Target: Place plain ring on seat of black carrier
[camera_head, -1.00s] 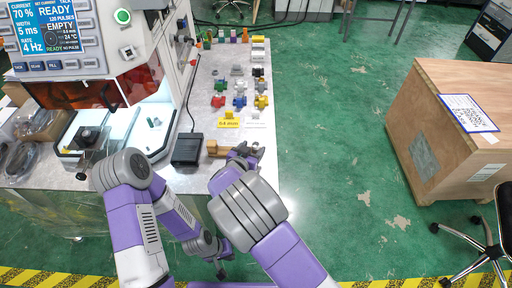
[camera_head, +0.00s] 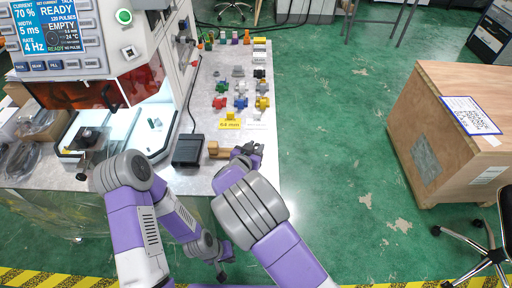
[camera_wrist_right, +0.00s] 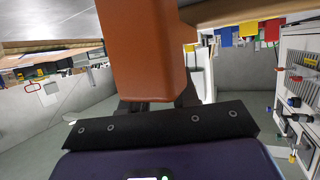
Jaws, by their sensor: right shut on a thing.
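My right gripper (camera_head: 256,148) is low over the front right corner of the bench. In the right wrist view it is shut on a brown-orange block (camera_wrist_right: 150,50), which fills the middle of the picture. I cannot tell in the head view what it holds. No plain ring can be made out. A small dark piece (camera_head: 258,72) in the right column of parts may be the black carrier; it is too small to be sure.
A tan block (camera_head: 214,149) lies just left of my right gripper. A black box (camera_head: 188,150) stands further left, beside the machine (camera_head: 150,70). Open green floor lies right of the bench; a wooden crate (camera_head: 450,130) stands beyond.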

